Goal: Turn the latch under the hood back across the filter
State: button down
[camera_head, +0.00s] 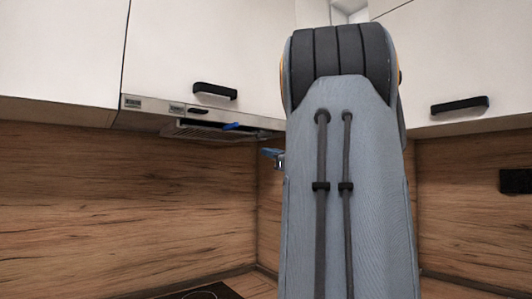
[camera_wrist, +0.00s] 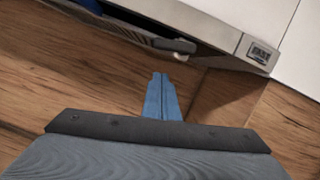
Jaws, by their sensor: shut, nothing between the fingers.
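The slim range hood (camera_head: 150,106) sits under the white wall cabinets, with a filter (camera_head: 195,131) on its underside. A small blue latch (camera_head: 232,126) shows under the hood by the filter; its exact angle is hard to tell. My gripper (camera_head: 272,153) shows in the head view as a blue tip past the left edge of my arm, to the right of the latch and lower in the picture, apart from it. In the wrist view my gripper (camera_wrist: 161,76) has its blue fingers together and empty, below the hood's edge. A blue patch at the top left there may be the latch.
White cabinets with black handles (camera_head: 214,91) hang above the hood, another handle (camera_head: 460,105) to the right. The wood splashback (camera_head: 130,190) stands behind. A dark hob (camera_head: 200,292) lies below. A grey rounded part (camera_wrist: 175,46) lies near the fingertips. Space under the hood is open.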

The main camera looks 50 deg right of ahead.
jog(key=f+b+v, duration=0.1)
jog(key=b+v, duration=0.1)
jog(key=v, duration=0.8)
jog(key=shift+b, duration=0.35)
jog(key=shift+d, duration=0.1)
